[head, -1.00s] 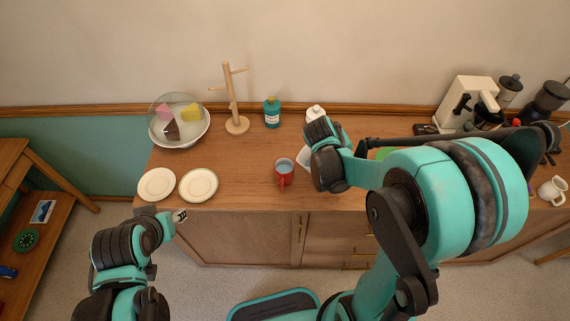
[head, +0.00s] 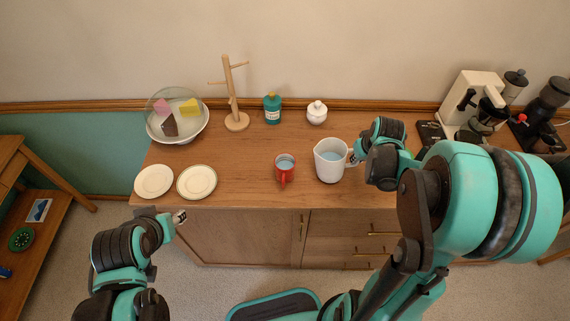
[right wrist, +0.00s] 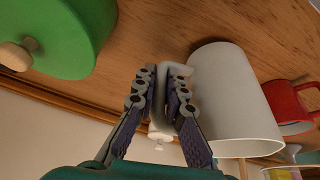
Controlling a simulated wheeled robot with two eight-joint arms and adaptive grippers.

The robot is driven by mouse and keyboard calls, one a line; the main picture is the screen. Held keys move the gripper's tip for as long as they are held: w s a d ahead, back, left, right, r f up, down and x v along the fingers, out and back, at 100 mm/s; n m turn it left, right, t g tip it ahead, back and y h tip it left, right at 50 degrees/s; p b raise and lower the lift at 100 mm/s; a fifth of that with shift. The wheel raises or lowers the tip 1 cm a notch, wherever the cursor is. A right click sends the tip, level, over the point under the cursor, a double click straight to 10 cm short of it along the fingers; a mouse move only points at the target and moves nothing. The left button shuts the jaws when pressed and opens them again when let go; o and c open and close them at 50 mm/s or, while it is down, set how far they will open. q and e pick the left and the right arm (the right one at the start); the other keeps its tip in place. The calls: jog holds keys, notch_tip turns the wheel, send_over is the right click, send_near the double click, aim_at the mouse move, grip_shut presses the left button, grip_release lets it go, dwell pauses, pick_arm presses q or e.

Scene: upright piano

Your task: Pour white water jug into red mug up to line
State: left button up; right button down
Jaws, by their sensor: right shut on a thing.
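The white jug (head: 330,172) is upright over the wooden cabinet top, with bluish water visible inside; whether its base touches the wood is hard to tell. The red mug (head: 284,174) stands to its left, apart from it, with bluish water inside; I cannot make out a line. My right gripper (head: 357,157) is at the right side of the jug, shut on its handle. In the right wrist view the fingers (right wrist: 166,88) close around the handle beside the jug wall (right wrist: 232,105), with the red mug (right wrist: 288,103) beyond. My left gripper (head: 181,217) is low at the cabinet's front edge, its fingers too small to read.
Two plates (head: 197,182) lie left of the mug. Behind are a covered cake dish (head: 177,132), a wooden mug tree (head: 236,122), a teal bottle (head: 272,112) and a white lidded pot (head: 317,114). A coffee machine (head: 466,95) stands right. A green round object (right wrist: 62,35) shows in the wrist view.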

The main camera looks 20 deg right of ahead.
jog(key=shift+d+f+y, duration=0.25)
jog(key=shift+f+y, duration=0.05)
jog(key=shift+f, duration=0.15)
notch_tip(320, 180, up, 5)
jog(key=p, duration=0.3)
jog(key=shift+r+p, duration=0.1)
jog(key=shift+p, duration=0.2)
jog(key=shift+s, duration=0.1)
